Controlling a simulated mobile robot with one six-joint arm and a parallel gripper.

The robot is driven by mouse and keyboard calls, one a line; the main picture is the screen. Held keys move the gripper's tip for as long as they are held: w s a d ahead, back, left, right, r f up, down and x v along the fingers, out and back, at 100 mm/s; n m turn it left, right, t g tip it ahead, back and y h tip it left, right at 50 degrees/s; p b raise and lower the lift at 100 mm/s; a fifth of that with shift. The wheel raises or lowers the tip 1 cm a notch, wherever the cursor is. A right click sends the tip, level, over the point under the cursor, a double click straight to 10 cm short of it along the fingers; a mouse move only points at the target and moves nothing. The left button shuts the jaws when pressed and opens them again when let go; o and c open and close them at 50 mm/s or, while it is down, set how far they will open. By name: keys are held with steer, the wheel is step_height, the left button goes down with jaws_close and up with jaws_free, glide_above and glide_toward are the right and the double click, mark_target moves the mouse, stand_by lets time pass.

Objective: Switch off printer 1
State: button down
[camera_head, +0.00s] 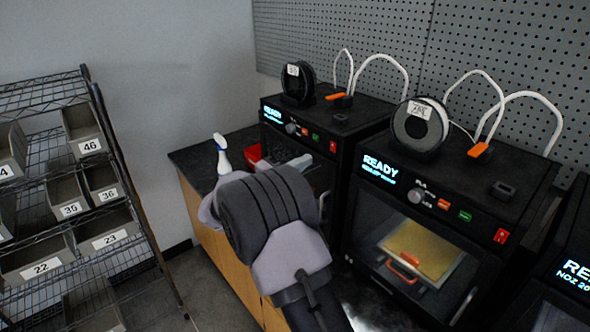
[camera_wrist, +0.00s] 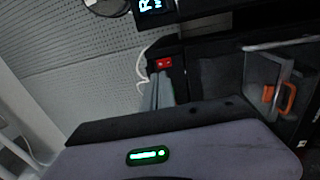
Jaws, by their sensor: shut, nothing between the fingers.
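The left printer (camera_head: 350,122) has a lit READY screen (camera_head: 272,114), a knob, orange and green buttons and a red switch (camera_head: 333,146) at its front right. The label number on its spool is too small to read surely, so I cannot confirm that it is printer 1. My gripper (camera_head: 304,161) is shut and empty, just in front of this panel. In the wrist view, the grey fingers of my gripper (camera_wrist: 162,78) are close together, pointing at a red switch (camera_wrist: 163,63). I cannot tell whether they touch it. My arm hides much of the printer's front.
The middle printer (camera_head: 530,195) also reads READY, with its own red switch (camera_head: 501,236). Another printer (camera_head: 575,270) is cut off at right. A spray bottle (camera_head: 222,155) stands on the bench beside a red object (camera_head: 252,154). A bin rack (camera_head: 75,210) stands left.

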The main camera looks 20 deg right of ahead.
mark_target(333, 145)
steer(key=b+x, duration=0.1)
steer(key=x, duration=0.7)
steer(key=shift+d, duration=0.1)
